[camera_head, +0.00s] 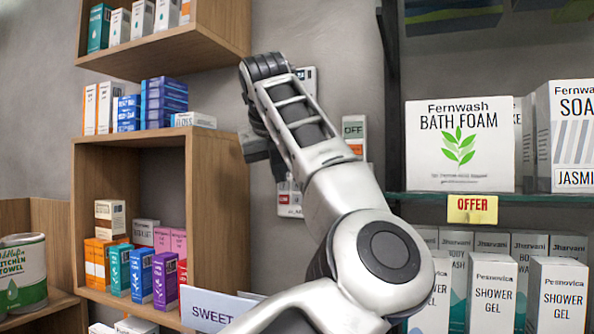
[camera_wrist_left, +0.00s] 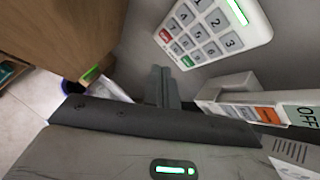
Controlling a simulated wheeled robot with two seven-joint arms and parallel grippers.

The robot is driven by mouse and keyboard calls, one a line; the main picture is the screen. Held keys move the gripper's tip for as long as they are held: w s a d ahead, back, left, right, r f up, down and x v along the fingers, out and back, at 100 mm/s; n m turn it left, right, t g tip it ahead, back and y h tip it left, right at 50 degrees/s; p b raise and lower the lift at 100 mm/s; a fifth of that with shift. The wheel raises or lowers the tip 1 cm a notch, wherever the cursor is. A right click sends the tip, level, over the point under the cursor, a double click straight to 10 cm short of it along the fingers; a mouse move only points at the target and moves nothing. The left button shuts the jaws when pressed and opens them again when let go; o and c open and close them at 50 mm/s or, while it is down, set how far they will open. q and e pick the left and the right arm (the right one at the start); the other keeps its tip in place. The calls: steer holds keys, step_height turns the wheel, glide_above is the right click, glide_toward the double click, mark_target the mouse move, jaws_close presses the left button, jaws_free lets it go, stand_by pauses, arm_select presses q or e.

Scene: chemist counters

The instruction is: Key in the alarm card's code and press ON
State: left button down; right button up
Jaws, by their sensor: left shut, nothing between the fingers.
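A white keypad (camera_wrist_left: 215,32) with grey number keys, a red key, a green key and a lit green display shows in the left wrist view, cut by the top edge. My left gripper (camera_wrist_left: 162,75) is shut and empty, its fingertips near the keypad's red and green key end. I cannot tell if they touch. In the head view my left gripper (camera_head: 272,152) is partly hidden by my arm, which covers most of the keypad area. A white piece with red (camera_head: 290,198) shows below the arm; its text is unreadable. No card code is legible. My right gripper is not in view.
A white wall panel marked OFF (camera_head: 353,130) with an orange switch is right of my arm. A wooden shelf (camera_head: 190,215) with small boxes stands at left. A glass shelf (camera_head: 540,198) with soap and shower gel boxes is at right.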

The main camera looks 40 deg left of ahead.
arm_select(q)
steer(key=s+f, duration=0.1)
steer(key=s+d+f+b, duration=0.1)
steer(key=s, duration=0.1)
steer(key=shift+s+d+f, duration=0.1)
steer(key=shift+s+f, duration=0.05)
steer(key=shift+s, duration=0.15)
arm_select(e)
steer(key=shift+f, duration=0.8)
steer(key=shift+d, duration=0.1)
arm_select(q)
steer(key=w+a+p, duration=0.1)
steer(key=w, duration=0.1)
steer(key=w+a+p, duration=0.1)
steer(key=w, duration=0.2)
steer(key=w+p, duration=0.1)
steer(key=w, duration=0.2)
steer(key=shift+w+a, duration=0.2)
steer(key=shift+a, duration=0.2)
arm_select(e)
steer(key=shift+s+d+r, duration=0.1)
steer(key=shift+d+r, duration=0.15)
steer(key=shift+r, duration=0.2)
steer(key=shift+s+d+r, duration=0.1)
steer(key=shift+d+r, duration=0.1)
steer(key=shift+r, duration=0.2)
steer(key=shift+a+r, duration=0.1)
